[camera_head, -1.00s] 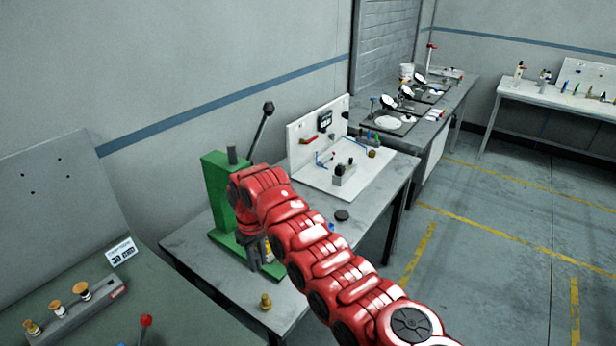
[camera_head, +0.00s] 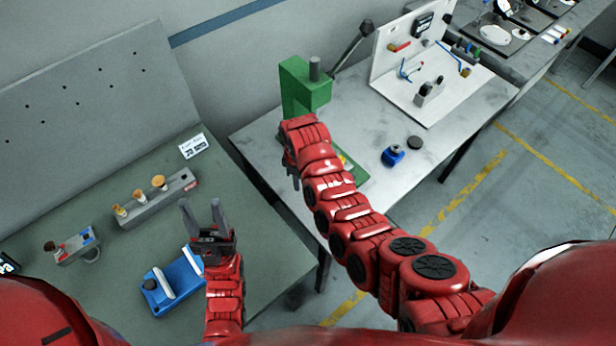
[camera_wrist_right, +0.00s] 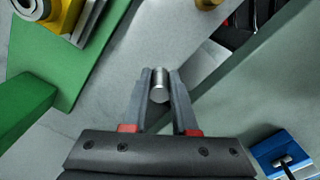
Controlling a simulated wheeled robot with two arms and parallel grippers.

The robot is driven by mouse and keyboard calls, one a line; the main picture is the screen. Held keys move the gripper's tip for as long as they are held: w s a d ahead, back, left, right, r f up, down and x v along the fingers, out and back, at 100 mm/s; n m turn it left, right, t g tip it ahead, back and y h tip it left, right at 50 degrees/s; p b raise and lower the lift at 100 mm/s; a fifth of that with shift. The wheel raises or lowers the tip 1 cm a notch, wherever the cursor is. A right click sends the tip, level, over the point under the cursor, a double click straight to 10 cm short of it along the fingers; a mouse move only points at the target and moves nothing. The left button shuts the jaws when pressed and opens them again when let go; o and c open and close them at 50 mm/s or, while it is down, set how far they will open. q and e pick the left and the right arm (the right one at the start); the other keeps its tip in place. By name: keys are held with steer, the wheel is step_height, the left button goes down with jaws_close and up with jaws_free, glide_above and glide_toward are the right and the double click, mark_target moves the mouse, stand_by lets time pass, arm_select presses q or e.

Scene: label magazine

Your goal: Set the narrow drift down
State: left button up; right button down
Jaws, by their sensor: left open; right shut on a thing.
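A short silver metal cylinder (camera_wrist_right: 160,88), which looks like the narrow drift, is held upright or nearly so between the fingers of my right gripper (camera_wrist_right: 160,75). In the head view my right gripper (camera_head: 291,168) is beside the green press (camera_head: 300,88), over the edge of the grey table (camera_head: 262,140); the arm hides the drift there. My left gripper (camera_head: 201,206) is open and empty above the green-grey bench, beside a blue fixture (camera_head: 176,284).
A grey block (camera_head: 157,203) with several brass-topped pieces and a smaller grey block (camera_head: 76,247) stand on the left bench.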

mark_target(299, 198)
step_height(299, 198, down, 8)
steer(key=b, duration=0.5)
steer(key=shift+w+r, duration=0.15)
steer(key=shift+r, duration=0.1)
steer(key=shift+f, duration=0.3)
steer(key=shift+r, duration=0.1)
steer(key=c, duration=0.7)
jaws_free()
steer(key=shift+r, duration=0.15)
